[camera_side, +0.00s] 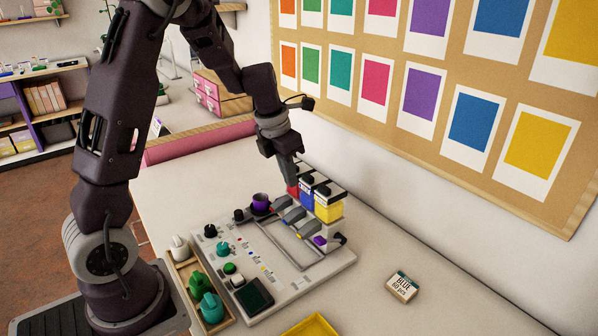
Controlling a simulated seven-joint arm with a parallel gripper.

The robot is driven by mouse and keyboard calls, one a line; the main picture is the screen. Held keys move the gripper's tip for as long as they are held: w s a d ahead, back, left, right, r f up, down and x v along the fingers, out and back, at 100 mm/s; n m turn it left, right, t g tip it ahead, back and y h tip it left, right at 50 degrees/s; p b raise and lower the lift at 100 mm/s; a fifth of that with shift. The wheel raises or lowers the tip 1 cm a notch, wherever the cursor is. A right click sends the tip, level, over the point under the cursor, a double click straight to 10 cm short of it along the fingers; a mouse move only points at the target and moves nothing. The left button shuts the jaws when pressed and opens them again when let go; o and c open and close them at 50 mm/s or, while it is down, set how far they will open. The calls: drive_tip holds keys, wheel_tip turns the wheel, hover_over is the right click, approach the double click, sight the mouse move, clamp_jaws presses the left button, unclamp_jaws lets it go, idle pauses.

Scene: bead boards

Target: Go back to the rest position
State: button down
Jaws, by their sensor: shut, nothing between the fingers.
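My gripper (291,180) is shut and points down just left of the red, blue and yellow containers at the back of the light grey bead board (322,268). It holds nothing that I can see. The yellow container (328,212) stands nearest the camera, the blue container (306,200) behind it, and the red container (293,191) is mostly hidden. Whether the fingertips touch a container cannot be told. A purple cup (261,202) sits at the board's back left.
A wooden tray (181,275) with white, green and teal pieces stands left of the board. A yellow tray (312,328) is at the front edge. The wall with colour cards rises close behind.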

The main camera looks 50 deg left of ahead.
drive_tip(key=s+d+r+m, duration=0.3)
drive_tip(key=s+r+m, duration=0.1)
drive_tip(key=r, duration=0.2)
drive_tip(key=s+d+r+m, duration=0.2)
drive_tip(key=s+r+m, duration=0.15)
drive_tip(key=r, duration=0.35)
drive_tip(key=s+d+m+t, duration=0.1)
drive_tip(key=s+d+m, duration=0.4)
drive_tip(key=m, duration=0.9)
drive_tip(key=s+d+m+t, duration=0.1)
drive_tip(key=s+d+m, duration=0.4)
drive_tip(key=s+m, duration=0.6)
drive_tip(key=m, duration=0.3)
drive_tip(key=shift+s+f+t, duration=0.15)
drive_tip(key=shift+t, duration=0.25)
drive_tip(key=shift+m, duration=0.25)
